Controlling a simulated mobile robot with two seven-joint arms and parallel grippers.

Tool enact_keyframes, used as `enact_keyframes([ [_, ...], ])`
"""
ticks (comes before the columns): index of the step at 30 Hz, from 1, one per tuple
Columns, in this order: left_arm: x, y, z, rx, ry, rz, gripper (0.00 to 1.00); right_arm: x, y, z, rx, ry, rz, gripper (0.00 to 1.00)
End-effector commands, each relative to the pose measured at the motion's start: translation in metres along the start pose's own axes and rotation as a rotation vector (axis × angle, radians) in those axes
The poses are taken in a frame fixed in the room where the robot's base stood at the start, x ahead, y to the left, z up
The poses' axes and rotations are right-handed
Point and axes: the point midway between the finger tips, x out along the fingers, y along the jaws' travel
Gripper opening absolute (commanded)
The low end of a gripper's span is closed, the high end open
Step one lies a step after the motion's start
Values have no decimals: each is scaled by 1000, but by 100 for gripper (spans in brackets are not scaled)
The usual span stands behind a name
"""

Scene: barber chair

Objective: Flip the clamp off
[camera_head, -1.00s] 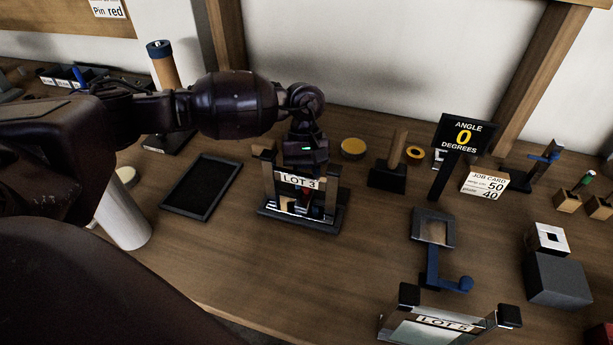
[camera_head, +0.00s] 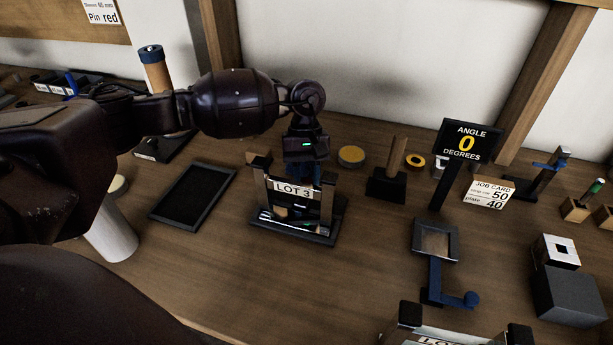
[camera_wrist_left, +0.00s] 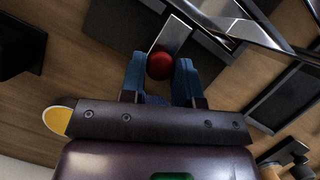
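A dark fixture (camera_head: 327,205) with a "LOT 3" label (camera_head: 291,188) stands on the bench. The clamp's red ball knob (camera_wrist_left: 160,66), on a pale flat lever (camera_wrist_left: 172,36), shows in the left wrist view. My left gripper (camera_wrist_left: 160,75) has its two blue fingers on either side of the knob. The knob fills the gap and appears to touch both fingers. In the head view my left wrist hangs over the back of the fixture. The label and frame partly hide the fingers, and the knob cannot be made out. My right gripper is not in view.
A black tray (camera_head: 194,195) lies left of the fixture. A wooden post on a black base (camera_head: 387,188) and a yellow-topped disc (camera_head: 351,155) stand right and behind. A "LOT 5" fixture (camera_head: 410,315) is at the front. Bare bench lies in front of the LOT 3 fixture.

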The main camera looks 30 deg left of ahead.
Motion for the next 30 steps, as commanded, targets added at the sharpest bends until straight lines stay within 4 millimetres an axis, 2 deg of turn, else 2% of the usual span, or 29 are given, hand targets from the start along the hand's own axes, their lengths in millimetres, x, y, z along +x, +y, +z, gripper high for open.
enact_keyframes([
  [1, -4, 1, -2, -3, 10, 7, 36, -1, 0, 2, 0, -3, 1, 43],
  [5, -3, 1, -2, -2, 8, 5, 55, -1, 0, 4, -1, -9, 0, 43],
  [13, -3, 0, -1, -1, 5, 4, 55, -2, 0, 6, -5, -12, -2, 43],
  [17, -10, 1, -1, -2, 6, 5, 55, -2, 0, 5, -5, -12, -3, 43],
  [30, -84, 1, -1, -2, 9, 6, 55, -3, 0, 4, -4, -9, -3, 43],
])
